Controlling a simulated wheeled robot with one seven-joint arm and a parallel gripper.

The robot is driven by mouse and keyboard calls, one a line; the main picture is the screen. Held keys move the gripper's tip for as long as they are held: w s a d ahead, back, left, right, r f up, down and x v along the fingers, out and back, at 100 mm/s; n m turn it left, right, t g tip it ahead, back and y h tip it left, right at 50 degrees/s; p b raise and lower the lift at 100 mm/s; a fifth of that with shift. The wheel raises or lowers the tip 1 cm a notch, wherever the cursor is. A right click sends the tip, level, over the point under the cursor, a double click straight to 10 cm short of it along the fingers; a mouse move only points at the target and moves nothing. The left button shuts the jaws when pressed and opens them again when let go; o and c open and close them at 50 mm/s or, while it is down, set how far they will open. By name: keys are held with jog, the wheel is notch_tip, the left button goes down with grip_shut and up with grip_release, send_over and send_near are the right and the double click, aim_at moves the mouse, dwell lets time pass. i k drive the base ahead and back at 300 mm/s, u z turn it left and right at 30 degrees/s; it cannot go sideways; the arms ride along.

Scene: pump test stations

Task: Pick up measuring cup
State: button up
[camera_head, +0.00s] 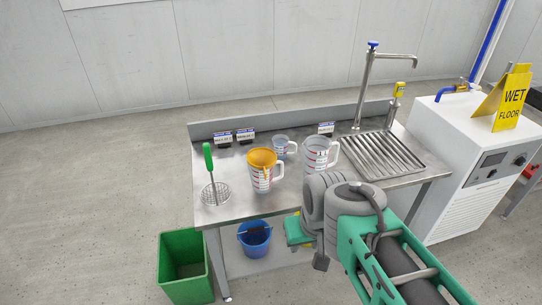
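Three clear measuring cups with handles stand on the steel bench. One measuring cup (263,180) at the front has red markings and an orange funnel-like piece (262,157) in its mouth. A smaller measuring cup (281,147) stands behind it. A larger clear measuring cup (317,157) stands to the right, close behind my arm. My arm comes in from the lower right, with its grey wrist in front of the bench. My gripper (320,262) is mostly hidden by the wrist, and only a dark tip seems to show. I cannot see its fingers clearly or anything held.
The steel bench (240,201) has a drain grid (380,155) and tap (370,80) at right. A green-handled strainer (214,190) stands left. A green bin (185,268) and blue bucket (254,240) are below. A white machine (465,150) bears a yellow wet-floor sign (512,98).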

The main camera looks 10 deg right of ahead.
aim_at(280, 142)
jog(key=u, duration=0.5)
jog(key=k, duration=1.15)
jog(key=z, duration=0.15)
jog(key=i, duration=0.7)
jog(key=z, duration=0.5)
jog(key=i, duration=0.8)
jog(key=u, duration=0.7)
jog(key=i, duration=0.8)
jog(key=u, duration=0.05)
